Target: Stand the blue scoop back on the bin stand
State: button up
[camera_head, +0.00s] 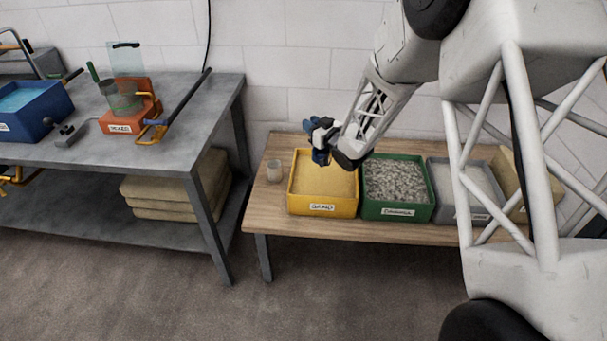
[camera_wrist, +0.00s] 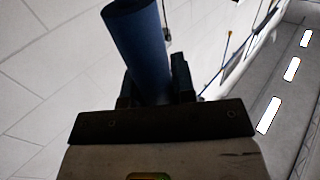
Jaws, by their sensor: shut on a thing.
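My gripper (camera_head: 326,132) is above the back of the yellow bin, near the left end of the wooden bin stand (camera_head: 262,213). It is shut on the blue scoop (camera_head: 320,156), seen as a small dark blue shape at the fingers. In the wrist view the blue scoop (camera_wrist: 138,45) shows as a round blue tube rising between the dark fingers (camera_wrist: 155,95). The rest of the scoop is out of that view or hidden. Whether it touches the bin below I cannot tell.
The stand holds a yellow bin (camera_head: 323,205) of sand, a green bin (camera_head: 397,212) of gravel and a grey bin (camera_head: 474,216). A grey metal bench (camera_head: 160,160) stands further left. A tiled wall is behind.

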jog(key=s+a+f+n+g+y, duration=0.3)
jog(key=s+a+f+g, duration=0.1)
jog(key=s+a+f, duration=0.75)
jog(key=s+f+n+g+y, duration=0.1)
jog(key=s+f+n+g, duration=0.2)
jog(key=s+f, duration=0.4)
jog(key=shift+s+d+f+g+y, duration=0.15)
jog(key=shift+d+f+g+y, duration=0.15)
jog(key=shift+g, duration=0.3)
jog(key=shift+a, duration=0.1)
jog(key=w+a, duration=0.4)
jog(key=w, duration=0.3)
jog(key=w+a+f, duration=0.1)
jog(key=w+a, duration=0.2)
jog(key=w, duration=0.4)
jog(key=shift+a+f, duration=0.25)
jog(key=shift+a, duration=0.1)
jog(key=shift+f, duration=0.1)
jog(key=shift+f, duration=1.8)
